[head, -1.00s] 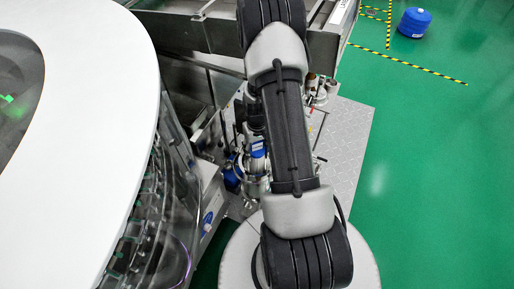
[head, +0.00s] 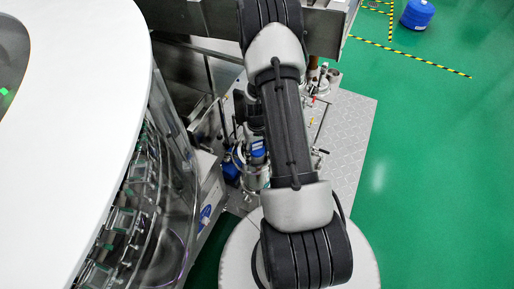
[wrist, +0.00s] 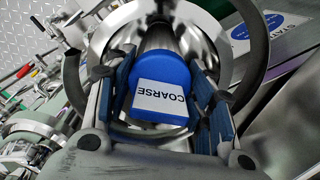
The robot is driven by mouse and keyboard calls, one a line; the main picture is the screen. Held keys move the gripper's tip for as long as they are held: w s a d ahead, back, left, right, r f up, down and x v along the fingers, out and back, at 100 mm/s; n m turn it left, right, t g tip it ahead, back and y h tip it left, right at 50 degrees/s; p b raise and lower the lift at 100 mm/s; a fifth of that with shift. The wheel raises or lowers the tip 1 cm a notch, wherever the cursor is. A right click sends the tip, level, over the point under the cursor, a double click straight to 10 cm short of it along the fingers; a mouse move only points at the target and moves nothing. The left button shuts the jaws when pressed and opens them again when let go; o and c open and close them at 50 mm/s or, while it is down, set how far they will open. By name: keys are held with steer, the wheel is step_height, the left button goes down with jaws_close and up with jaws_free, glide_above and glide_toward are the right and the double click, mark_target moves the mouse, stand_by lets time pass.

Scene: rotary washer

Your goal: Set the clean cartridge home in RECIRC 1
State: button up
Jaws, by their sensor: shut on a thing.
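In the wrist view, my gripper (wrist: 160,98) is shut on the blue cap of a cartridge (wrist: 162,78) whose white label reads COARSE, seen upside down. Blue-padded fingers press on both sides of the cap. The cap sits in front of a round, shiny metal opening (wrist: 205,52); I cannot tell how deep the cartridge is in it. In the head view, a blue cap (head: 257,149) shows just left of my arm, above a metal housing. My gripper itself is hidden there by my arm. No RECIRC 1 label is readable.
A large white machine cover (head: 70,130) fills the left, with a clear curved guard (head: 172,165) along its edge. Pipes and valves crowd the checkered metal plate (head: 345,135). A blue drum (head: 417,14) stands on open green floor (head: 430,170) at right.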

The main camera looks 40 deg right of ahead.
steer(key=shift+f, duration=0.1)
steer(key=o, duration=1.7)
step_height(320, 180, up, 12)
stand_by(0.3)
